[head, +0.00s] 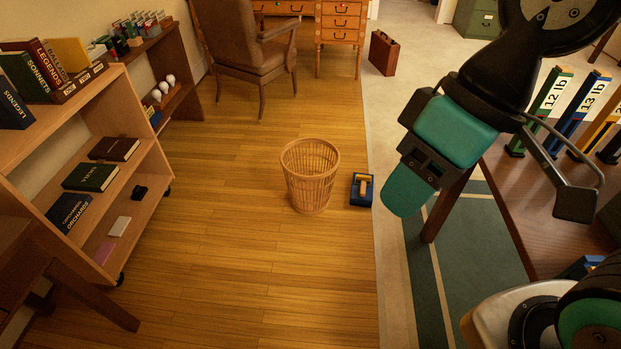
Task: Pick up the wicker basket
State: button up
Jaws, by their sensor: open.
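The wicker basket (311,178) is an empty-looking, open-topped, light tan woven bin. It stands upright on the wooden floor in the middle of the head view. My gripper (488,203) is at the right of the head view, raised and apart from the basket. It is open, and no object shows between its fingers. Part of my arm hides some of the area behind it.
A blue tray-like object (362,189) lies just right of the basket. A bookshelf (142,165) stands left, a brown chair (246,45) and desk (340,25) behind. A brown table (545,215) with upright labelled blocks is right. Floor in front of the basket is clear.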

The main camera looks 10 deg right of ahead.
aim_at(309, 197)
jog(key=u, duration=0.1)
jog(key=k, duration=0.3)
jog(key=z, duration=0.05)
jog(key=i, duration=1.35)
jog(key=z, duration=0.35)
jog(key=i, duration=1.55)
jog(key=u, duration=0.4)
